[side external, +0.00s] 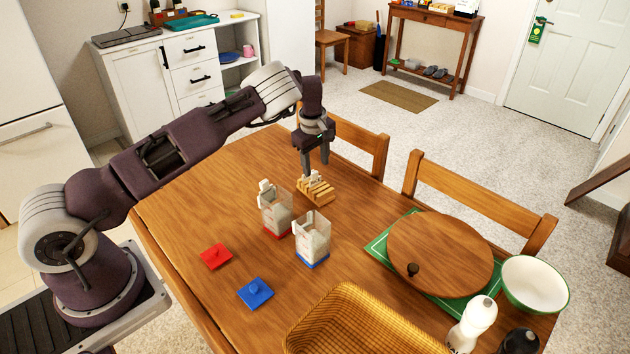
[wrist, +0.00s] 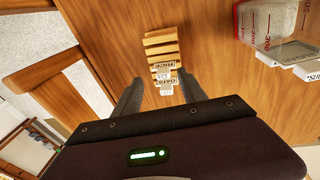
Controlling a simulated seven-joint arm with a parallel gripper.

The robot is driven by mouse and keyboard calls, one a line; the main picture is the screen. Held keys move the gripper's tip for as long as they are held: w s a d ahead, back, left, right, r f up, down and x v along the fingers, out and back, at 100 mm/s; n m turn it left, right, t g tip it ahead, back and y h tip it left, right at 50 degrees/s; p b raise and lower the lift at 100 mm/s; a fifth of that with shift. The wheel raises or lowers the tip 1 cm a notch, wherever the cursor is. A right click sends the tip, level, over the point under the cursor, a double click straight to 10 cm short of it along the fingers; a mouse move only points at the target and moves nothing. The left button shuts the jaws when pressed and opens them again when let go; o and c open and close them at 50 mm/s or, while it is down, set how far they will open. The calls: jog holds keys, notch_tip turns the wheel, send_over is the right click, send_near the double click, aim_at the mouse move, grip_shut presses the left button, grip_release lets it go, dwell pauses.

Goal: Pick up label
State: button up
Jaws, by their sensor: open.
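A small slotted wooden rack (side external: 320,193) stands on the table below my gripper (side external: 318,168). In the wrist view, the rack (wrist: 160,42) holds small pale labels at its near end. One label reads RICE (wrist: 164,67) and the one nearer my gripper reads OATS (wrist: 166,83). Another pale piece between them is too small to read. My gripper (wrist: 160,92) is open and empty, pointing down, with the labels between its fingers in the wrist view. I cannot tell whether the fingertips touch anything. In the side view the labels are partly hidden by the fingers.
Two clear canisters, one red-based (side external: 273,212) and one blue-based (side external: 312,240), stand close to the rack. A red lid (side external: 216,257) and a blue lid (side external: 255,293) lie nearer. A wicker basket (side external: 350,325), round board (side external: 440,255) and bowl (side external: 535,285) occupy the right side.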

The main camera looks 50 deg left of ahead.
aim_at(314, 173)
jog(key=f, duration=0.4)
jog(key=shift+w+a+f, duration=0.1)
jog(key=shift+a+f, duration=0.2)
jog(key=shift+a, duration=0.1)
jog(key=shift+c, duration=0.4)
